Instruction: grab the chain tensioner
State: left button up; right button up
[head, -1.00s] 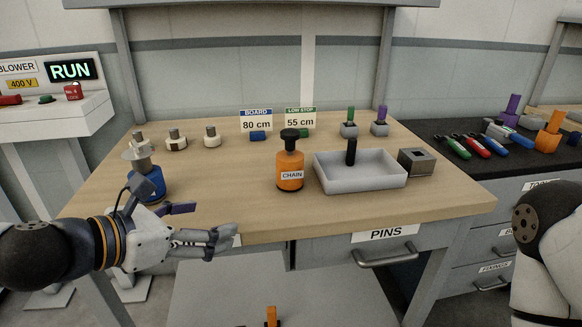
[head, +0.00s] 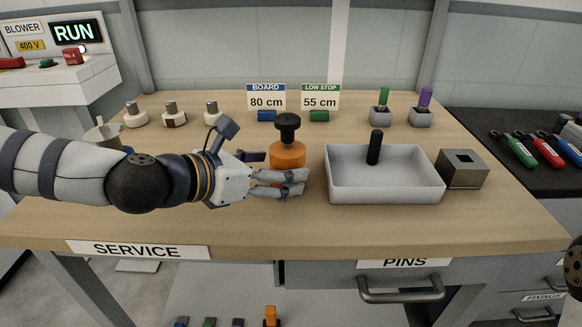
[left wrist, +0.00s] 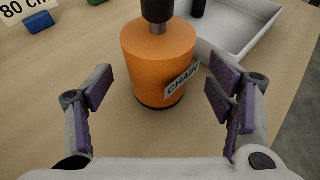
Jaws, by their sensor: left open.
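The chain tensioner (head: 287,155) is an orange cylinder with a black knob on top and a white CHAIN label, upright on the wooden bench. It also shows in the left wrist view (left wrist: 158,60), label turned to the right. My left gripper (head: 283,172) is open and level with the cylinder's body, coming from the left; its near fingers cover the lower front in the head view. In the left wrist view the purple-padded fingers (left wrist: 162,82) stand apart on either side, with gaps to the cylinder. My right gripper is out of view.
A grey tray (head: 385,193) with a black peg (head: 375,147) stands close right of the tensioner. A grey block with a square hole (head: 462,170) is farther right. BOARD and LOW STOP signs stand behind. The bench front is clear.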

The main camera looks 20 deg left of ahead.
aim_at(288, 167)
pick_arm(q)
jog(key=x, duration=0.3)
jog(key=shift+f, duration=0.3)
jog(key=shift+w+d, duration=0.1)
jog(key=shift+w, duration=0.2)
jog(key=shift+r, duration=0.15)
jog(key=c, duration=1.7)
jog(key=shift+r, duration=0.15)
